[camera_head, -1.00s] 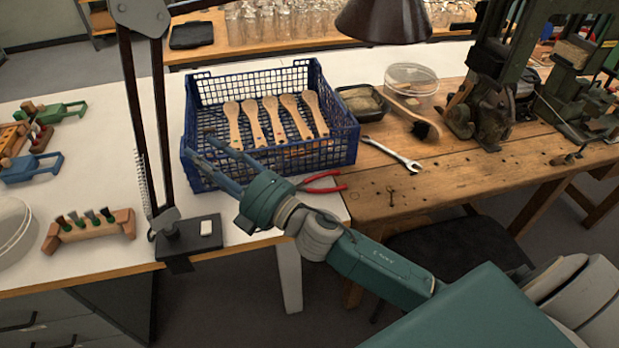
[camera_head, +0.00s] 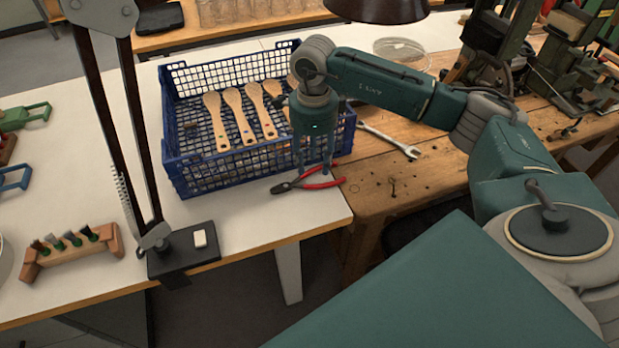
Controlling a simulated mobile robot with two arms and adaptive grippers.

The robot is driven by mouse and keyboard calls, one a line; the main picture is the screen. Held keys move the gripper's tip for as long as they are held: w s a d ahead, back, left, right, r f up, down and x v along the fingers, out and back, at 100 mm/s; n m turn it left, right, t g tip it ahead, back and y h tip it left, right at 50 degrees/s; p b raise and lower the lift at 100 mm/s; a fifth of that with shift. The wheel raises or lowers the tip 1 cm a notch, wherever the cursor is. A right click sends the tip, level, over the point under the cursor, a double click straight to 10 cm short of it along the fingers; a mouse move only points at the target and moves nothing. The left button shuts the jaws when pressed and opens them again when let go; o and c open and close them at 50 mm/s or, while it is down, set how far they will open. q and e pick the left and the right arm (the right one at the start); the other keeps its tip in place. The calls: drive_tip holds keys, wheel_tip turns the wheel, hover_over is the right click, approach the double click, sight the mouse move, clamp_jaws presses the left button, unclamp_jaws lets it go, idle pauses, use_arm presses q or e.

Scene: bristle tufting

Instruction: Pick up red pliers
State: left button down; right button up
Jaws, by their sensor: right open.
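The red pliers (camera_head: 318,184) lie on the white table near its right front corner, in front of the blue crate. Their dark jaws point left and their red handles spread to the right. My right gripper (camera_head: 313,172) points down just above and behind the pliers, with its fingers apart and nothing between them. The fingertips reach close to the handles; I cannot tell whether they touch. My left gripper is not in view.
The blue crate (camera_head: 222,176) with several wooden brush handles stands right behind the pliers. A wrench (camera_head: 392,140) lies on the wooden bench to the right. A lamp base (camera_head: 184,252) and a wooden block with brushes (camera_head: 70,248) are at the left.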

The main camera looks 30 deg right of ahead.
drive_tip(key=b, duration=0.2)
hover_over(310, 186)
drive_tip(key=s, duration=0.1)
wheel_tip(310, 186, down, 5)
drive_tip(key=shift+r, duration=0.2)
drive_tip(key=f+b, duration=0.2)
drive_tip(key=f, duration=0.1)
drive_tip(key=w+f+b, duration=0.1)
drive_tip(key=f, duration=0.1)
drive_tip(key=shift+f+b, duration=0.15)
drive_tip(key=shift+b, duration=0.15)
clamp_jaws()
